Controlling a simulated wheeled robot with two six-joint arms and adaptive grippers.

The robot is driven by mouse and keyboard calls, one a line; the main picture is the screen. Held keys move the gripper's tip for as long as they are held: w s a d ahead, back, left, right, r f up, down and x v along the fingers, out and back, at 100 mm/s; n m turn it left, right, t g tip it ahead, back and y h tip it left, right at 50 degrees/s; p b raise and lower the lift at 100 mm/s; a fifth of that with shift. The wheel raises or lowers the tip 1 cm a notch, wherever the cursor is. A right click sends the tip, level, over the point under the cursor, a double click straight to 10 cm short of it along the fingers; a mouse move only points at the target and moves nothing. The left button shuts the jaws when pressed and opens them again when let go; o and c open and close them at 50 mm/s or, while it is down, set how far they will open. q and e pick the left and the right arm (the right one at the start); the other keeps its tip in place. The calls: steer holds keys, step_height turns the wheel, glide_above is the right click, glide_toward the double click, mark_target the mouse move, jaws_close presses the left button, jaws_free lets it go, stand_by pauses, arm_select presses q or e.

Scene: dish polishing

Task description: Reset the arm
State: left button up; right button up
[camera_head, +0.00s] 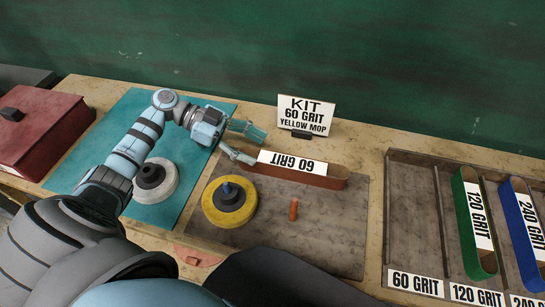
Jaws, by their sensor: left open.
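My left gripper (252,146) is open, its two fingers spread at the left end of the brown 60 GRIT belt (320,181). One finger is close to the belt's end; I cannot tell whether they touch. The belt lies on the grey board (330,235), near its back edge, with its white label up. My left arm reaches in from the lower left over the teal mat (105,140). My right gripper is not in view.
The yellow mop (241,215) and an orange stick (293,210) lie on the board. A white mop (163,191) rests on the teal mat. A KIT sign (305,113) stands behind. The right tray (412,215) holds green and blue belts; its 60 GRIT slot is empty. A red case (40,130) is left.

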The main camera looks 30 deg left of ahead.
arm_select(q)
steer(key=shift+v, duration=1.8)
